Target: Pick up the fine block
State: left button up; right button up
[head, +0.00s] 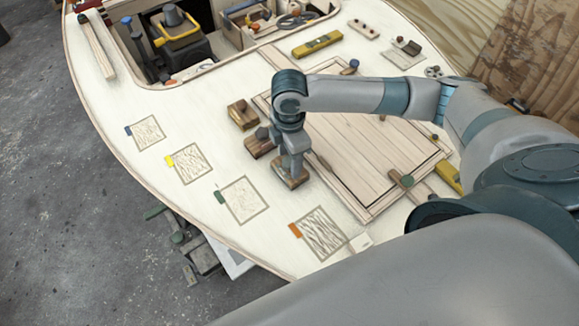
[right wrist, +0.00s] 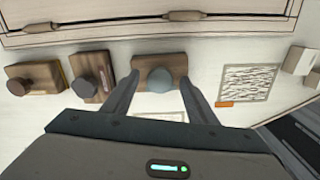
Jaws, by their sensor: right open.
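Three wooden blocks with rounded knobs lie in a row on the pale plywood deck. The far one (head: 243,114) has a brown knob, the middle one (head: 258,146) a dark grey knob. The near one (head: 287,183) is mostly hidden under my right gripper (head: 292,170). In the right wrist view, the near block (right wrist: 146,64) with its blue-grey knob lies between the open fingers of my right gripper (right wrist: 160,82); I cannot tell whether they touch it. The middle block (right wrist: 88,62) and far block (right wrist: 50,70) are to the left. I cannot tell which block is the fine one. My left gripper is not in view.
A framed plank hatch (head: 375,150) lies right of the blocks. Several sketched squares, one with an orange tab (head: 295,230), line the deck's left edge. An open compartment with tools (head: 250,30) is at the back. A yellow level (head: 317,44) lies behind the arm.

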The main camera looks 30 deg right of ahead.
grip_shut()
jog(key=shift+r, duration=0.1)
jog(key=shift+r, duration=0.4)
notch_tip(320, 180, up, 3)
jog(key=shift+s+r+b, duration=0.1)
jog(key=shift+b, duration=0.65)
jog(key=s+d+r, duration=0.3)
jog(key=s+r, duration=0.4)
jog(key=s, duration=0.4)
jog(key=shift+d, duration=0.25)
